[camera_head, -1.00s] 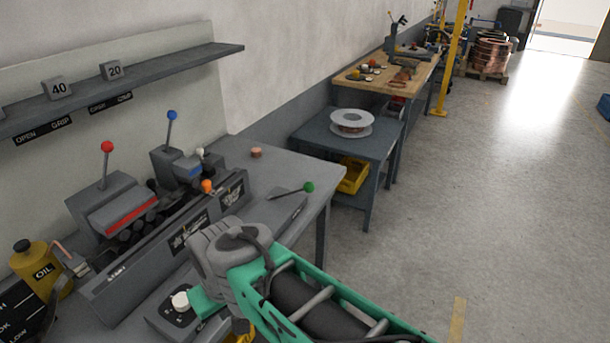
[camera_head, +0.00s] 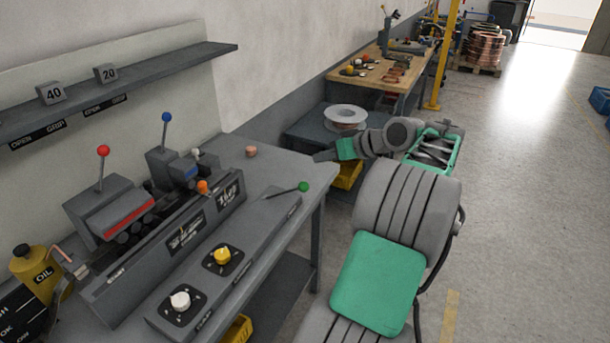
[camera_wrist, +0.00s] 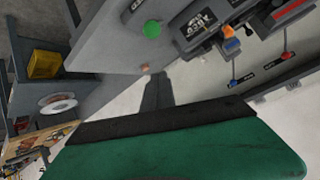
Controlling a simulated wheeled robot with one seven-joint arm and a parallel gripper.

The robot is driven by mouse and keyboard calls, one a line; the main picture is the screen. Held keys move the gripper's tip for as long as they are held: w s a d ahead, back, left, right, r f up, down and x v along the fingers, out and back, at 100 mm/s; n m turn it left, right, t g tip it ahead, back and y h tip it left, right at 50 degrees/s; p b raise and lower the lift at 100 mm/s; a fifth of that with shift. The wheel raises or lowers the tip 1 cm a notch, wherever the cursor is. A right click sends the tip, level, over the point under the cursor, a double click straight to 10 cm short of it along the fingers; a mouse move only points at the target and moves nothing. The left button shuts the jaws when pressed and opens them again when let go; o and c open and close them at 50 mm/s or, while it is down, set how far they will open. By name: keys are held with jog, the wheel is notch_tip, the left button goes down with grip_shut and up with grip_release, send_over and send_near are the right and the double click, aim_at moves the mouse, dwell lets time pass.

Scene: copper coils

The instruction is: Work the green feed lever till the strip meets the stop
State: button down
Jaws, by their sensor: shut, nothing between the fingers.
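The green feed lever (camera_head: 303,187) is a ball-tipped rod on the grey control strip at the front right of the bench. It lies low, its ball pointing right. My gripper (camera_head: 318,157) is above and just behind the green ball, apart from it, near the bench's right corner. It is shut and empty. In the wrist view the green ball (camera_wrist: 152,28) shows beyond the dark fingers. The machine (camera_head: 165,235) has red, blue, white and orange knobs. A copper-coloured strip end (camera_head: 64,254) shows at its left end. I cannot make out the stop.
A yellow knob (camera_head: 222,255) and a white knob (camera_head: 180,300) sit on the control strip. A small copper piece (camera_head: 251,151) lies at the back of the bench. A side table with a white spool (camera_head: 346,117) stands behind my gripper.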

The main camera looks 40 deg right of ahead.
jog(key=w+f, duration=0.1)
jog(key=f, duration=0.1)
jog(key=w+a+f+p, duration=0.1)
jog(key=w+f, duration=0.1)
jog(key=w+a+f+p, duration=0.1)
jog(key=w+f, duration=0.1)
jog(key=f, duration=0.1)
jog(key=shift+w+f, duration=0.1)
jog(key=shift+f, duration=0.35)
